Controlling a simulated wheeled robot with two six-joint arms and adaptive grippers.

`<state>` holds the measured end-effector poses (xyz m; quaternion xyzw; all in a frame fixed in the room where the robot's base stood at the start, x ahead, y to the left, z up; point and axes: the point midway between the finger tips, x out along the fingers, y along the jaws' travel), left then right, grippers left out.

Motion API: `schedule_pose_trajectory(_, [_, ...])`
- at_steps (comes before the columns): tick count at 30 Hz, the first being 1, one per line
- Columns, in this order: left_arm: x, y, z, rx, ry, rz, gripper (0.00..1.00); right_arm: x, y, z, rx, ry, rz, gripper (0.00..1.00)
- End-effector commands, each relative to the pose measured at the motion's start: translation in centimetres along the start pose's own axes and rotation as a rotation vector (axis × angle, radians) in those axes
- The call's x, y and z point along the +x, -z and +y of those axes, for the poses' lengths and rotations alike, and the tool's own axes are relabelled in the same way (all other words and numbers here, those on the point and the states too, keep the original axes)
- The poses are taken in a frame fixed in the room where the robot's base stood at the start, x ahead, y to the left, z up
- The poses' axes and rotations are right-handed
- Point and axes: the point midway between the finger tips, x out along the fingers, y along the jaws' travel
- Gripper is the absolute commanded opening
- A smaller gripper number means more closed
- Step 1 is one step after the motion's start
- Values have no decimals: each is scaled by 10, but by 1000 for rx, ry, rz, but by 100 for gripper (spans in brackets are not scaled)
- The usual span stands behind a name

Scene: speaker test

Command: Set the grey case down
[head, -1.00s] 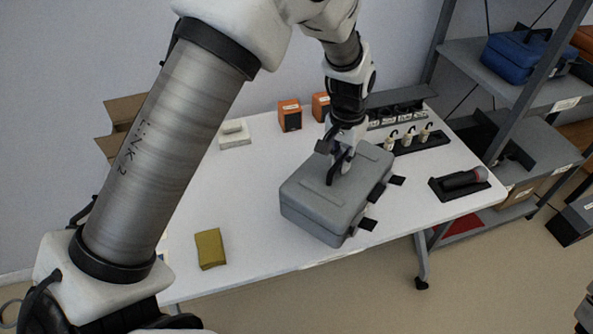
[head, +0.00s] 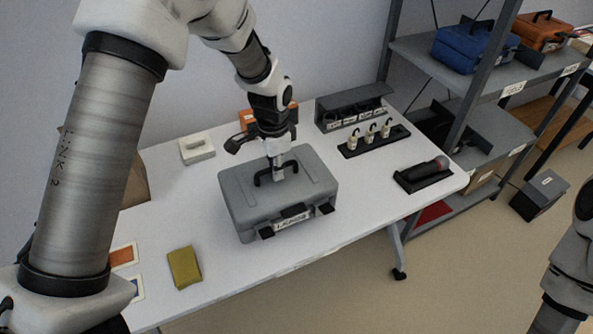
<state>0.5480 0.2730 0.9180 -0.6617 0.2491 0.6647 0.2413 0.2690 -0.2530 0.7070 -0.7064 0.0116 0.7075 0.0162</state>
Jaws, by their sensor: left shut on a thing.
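The grey case (head: 240,202) is in the middle of the head view, over the white table (head: 345,221), lid up, with its latches and a white label facing the front. My left gripper (head: 277,174) comes down from above and is shut on the black handle on the case's top. I cannot tell whether the case's underside touches the table. At the right edge part of my right arm (head: 570,268) shows; its gripper is out of view.
A yellow-green cloth (head: 184,267) lies left of the case. A white block (head: 197,150) and orange boxes stand behind. A black rack (head: 374,141) with small white items and a microphone (head: 425,170) are to the right. Grey shelving (head: 505,84) holds blue and orange cases.

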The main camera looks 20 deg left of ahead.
Motion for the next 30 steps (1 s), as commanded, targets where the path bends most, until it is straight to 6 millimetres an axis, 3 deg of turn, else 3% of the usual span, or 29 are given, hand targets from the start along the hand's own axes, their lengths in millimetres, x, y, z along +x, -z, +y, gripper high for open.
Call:
schedule_pose_trajectory(6, [0, -27, -38, -4, 0, 4, 0, -13, 0, 0, 0, 0, 0, 40])
schedule_pose_trajectory(10, [2, -36, -50, -3, 1, 2, 0, -15, 0, 0, 0, 0, 0, 40])
schedule_pose_trajectory(14, [8, -40, -54, -1, 2, 0, 0, -17, 0, 0, 0, 0, 0, 40])
schedule_pose_trajectory(21, [37, -39, -54, -1, 2, 0, 0, -25, 0, 0, 0, 0, 0, 40])
schedule_pose_trajectory(29, [40, -39, -54, -1, 2, 1, 0, -23, 0, 0, 0, 0, 0, 40])
schedule_pose_trajectory(30, [42, -40, -53, -1, 0, -1, 20, -23, 0, 0, 0, 0, 0, 40])
